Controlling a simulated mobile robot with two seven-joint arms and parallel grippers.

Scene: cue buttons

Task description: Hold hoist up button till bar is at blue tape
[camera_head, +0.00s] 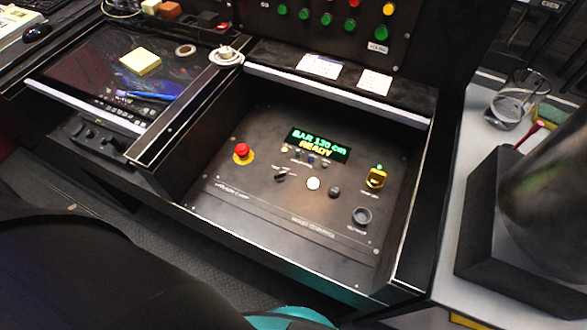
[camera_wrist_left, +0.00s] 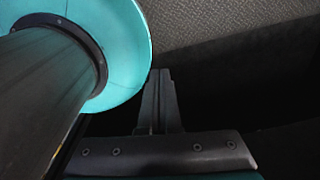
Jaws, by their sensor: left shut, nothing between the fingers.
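The control panel (camera_head: 240,205) is recessed in a dark console in the head view. Its lit display (camera_head: 318,145) appears to read "BAR 130 cm" and "READY". Below the display are a white button (camera_head: 313,184) and a dark button (camera_head: 334,192). The labels are too small to read, so I cannot tell which is hoist up. I see neither the bar nor blue tape. My left gripper (camera_wrist_left: 160,78) is shut and empty in the left wrist view, away from the panel. My right gripper is not in view.
A screen with a yellow note pad (camera_head: 140,62) lies left. A glass (camera_head: 516,96) stands on the pale side table at right. The space above the panel is clear.

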